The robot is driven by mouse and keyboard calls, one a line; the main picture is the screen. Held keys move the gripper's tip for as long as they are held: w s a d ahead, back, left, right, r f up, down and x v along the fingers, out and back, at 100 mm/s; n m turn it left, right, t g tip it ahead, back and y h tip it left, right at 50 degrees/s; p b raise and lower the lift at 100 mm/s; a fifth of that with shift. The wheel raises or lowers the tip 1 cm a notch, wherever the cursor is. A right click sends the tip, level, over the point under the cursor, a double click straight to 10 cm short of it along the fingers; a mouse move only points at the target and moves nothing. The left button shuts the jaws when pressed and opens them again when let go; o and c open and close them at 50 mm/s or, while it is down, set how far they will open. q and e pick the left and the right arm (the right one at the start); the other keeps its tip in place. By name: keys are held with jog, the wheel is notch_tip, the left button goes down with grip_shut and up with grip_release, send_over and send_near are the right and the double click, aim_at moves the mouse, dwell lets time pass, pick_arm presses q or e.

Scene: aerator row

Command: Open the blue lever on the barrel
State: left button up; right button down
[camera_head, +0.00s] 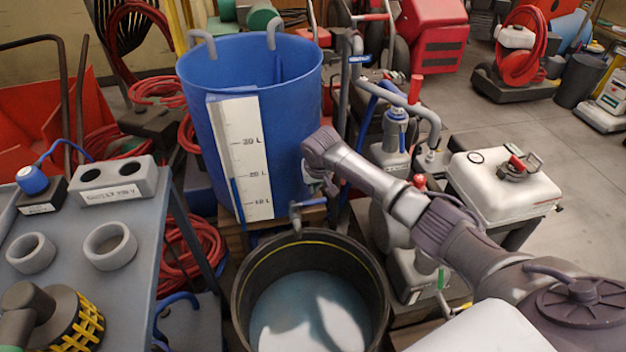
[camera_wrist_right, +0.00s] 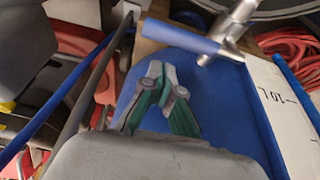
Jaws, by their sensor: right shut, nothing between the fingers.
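The blue barrel (camera_head: 285,95) stands upright, with a white litre scale (camera_head: 246,160) on its front. Low on its side is a metal tap (camera_head: 296,220) with a blue lever (camera_head: 310,203), above a black tub. In the right wrist view, the blue lever (camera_wrist_right: 180,37) sticks out sideways from the metal tap (camera_wrist_right: 237,28). My right gripper (camera_head: 318,188) is at the barrel's right side, just above the lever. In the wrist view its fingertips (camera_wrist_right: 162,72) are together and empty, apart from the lever, with blue barrel wall behind them. My left gripper is not in view.
The black tub (camera_head: 252,262) below the tap holds pale liquid. A grey table (camera_head: 130,215) with rings and a two-hole block (camera_head: 115,180) stands at the left. Pipes, a grey pump bottle (camera_head: 392,150) and a white tank (camera_head: 505,190) crowd the right. Open floor lies farther right.

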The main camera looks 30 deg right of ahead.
jog(key=shift+s+a+f, duration=0.1)
jog(key=shift+s+a, duration=0.05)
jog(key=shift+s, duration=0.3)
jog(key=shift+s+a+f, duration=0.1)
jog(key=shift+s, duration=0.35)
jog(key=shift+s+m+p, duration=0.1)
jog(key=shift+m+p, duration=0.2)
jog(key=shift+p, duration=0.3)
